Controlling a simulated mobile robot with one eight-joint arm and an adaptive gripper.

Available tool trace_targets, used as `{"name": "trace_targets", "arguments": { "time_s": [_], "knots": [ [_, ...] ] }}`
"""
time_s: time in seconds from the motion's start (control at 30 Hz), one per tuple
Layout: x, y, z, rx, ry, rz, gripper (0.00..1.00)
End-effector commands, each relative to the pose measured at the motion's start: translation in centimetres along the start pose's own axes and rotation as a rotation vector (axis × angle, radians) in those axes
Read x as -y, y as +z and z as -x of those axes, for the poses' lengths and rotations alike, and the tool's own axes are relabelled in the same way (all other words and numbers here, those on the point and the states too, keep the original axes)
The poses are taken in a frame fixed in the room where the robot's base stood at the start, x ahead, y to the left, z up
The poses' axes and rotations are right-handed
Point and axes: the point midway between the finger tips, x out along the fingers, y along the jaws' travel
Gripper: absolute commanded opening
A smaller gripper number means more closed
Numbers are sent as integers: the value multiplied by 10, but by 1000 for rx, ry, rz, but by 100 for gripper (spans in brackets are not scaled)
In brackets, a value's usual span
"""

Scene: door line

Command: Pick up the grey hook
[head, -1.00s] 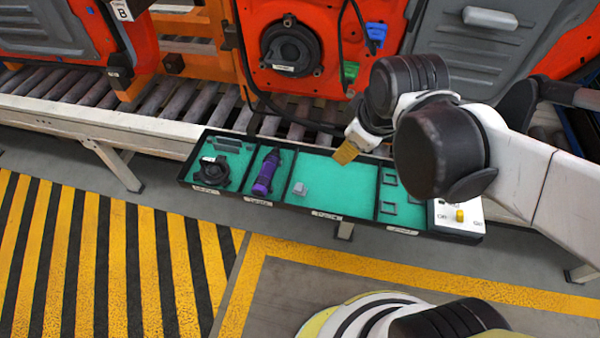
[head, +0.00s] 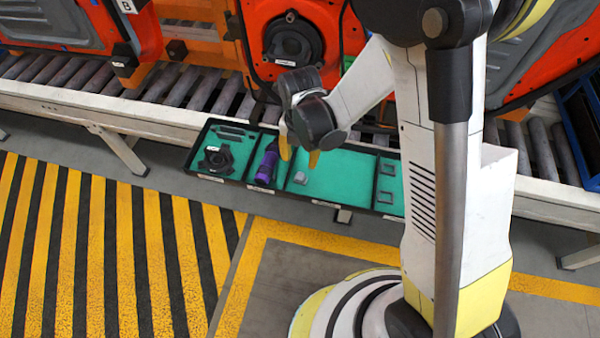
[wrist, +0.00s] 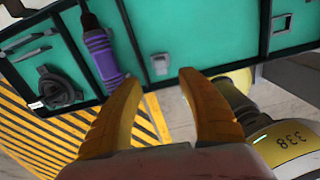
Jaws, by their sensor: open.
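The grey hook appears to be the small light grey piece (head: 300,178) lying on the green floor of the tray's wide compartment. Its exact shape is too small to tell. In the wrist view the grey hook (wrist: 160,64) lies just beyond the gap between my fingertips. My gripper (head: 299,156) has yellow fingers, spread apart and empty, above that compartment. In the wrist view my gripper (wrist: 160,80) points at the tray, and nothing is between the fingers.
The black-rimmed tray (head: 232,180) hangs along the roller conveyor (head: 60,98). A purple cylinder (head: 266,166) lies in the compartment left of the hook, and a black round part (head: 216,158) lies further left. Small dark square pieces (head: 388,169) lie in the right compartment.

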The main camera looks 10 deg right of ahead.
Motion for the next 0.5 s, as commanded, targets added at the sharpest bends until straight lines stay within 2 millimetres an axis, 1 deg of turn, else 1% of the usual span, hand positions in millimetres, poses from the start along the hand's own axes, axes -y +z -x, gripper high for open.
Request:
{"name": "trace_targets", "arguments": {
  "time_s": [0.03, 0.13, 0.2, 0.37, 0.5],
  "knots": [
    [0, 0, -12, 0, 0, -1, 47],
    [0, 0, -30, 1, 1, -2, 47],
    [0, 0, -39, 1, 1, -3, 47],
    [0, 0, -50, 1, 1, -4, 47],
    [1, -2, -73, 1, 1, -4, 47]
  ]
}}
